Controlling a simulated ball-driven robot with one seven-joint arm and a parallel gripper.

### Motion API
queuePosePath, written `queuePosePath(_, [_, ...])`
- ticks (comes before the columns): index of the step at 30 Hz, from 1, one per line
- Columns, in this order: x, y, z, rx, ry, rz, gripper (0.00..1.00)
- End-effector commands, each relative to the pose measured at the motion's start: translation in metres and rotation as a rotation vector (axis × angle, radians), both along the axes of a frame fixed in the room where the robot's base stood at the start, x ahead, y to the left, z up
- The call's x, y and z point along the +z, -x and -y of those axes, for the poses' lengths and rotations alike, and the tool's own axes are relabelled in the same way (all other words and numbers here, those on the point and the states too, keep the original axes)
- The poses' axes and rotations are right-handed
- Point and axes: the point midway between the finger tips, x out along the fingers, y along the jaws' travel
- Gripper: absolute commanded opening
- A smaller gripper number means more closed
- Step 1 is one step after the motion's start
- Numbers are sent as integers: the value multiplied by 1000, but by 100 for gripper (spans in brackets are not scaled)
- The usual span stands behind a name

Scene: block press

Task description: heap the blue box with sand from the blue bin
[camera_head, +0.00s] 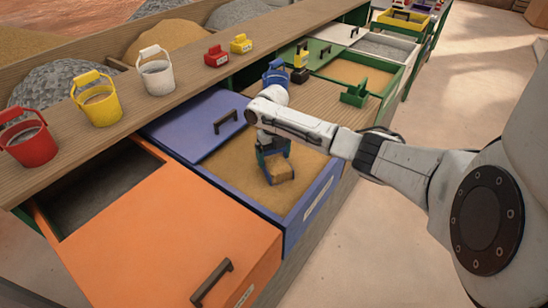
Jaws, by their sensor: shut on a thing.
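The blue bin (318,200) stands in the row of bins, its blue lid (190,128) slid back over its far left part. Sand (245,185) lies in its open part. My gripper (272,140) reaches down over this sand and is shut on the small blue box (268,170). The box is low in the bin, at or just above the sand surface. Tan sand shows at its near face, though I cannot tell how full it is. My wrist hides the top of the grip.
An orange bin lid (175,245) lies left of the blue bin. A green box (355,94) stands on the wooden board (325,104) to the right. Red (28,140), yellow (100,100), white (156,75) and blue (276,74) buckets stand along the back.

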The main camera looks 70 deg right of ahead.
Motion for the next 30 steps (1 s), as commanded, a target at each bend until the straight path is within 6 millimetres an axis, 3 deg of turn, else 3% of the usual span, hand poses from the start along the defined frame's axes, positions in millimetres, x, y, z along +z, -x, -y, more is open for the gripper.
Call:
queuePosePath(1, [12,-1,1,0,1,2,31])
queuePosePath(30, [116,-6,5,1,3,2,31])
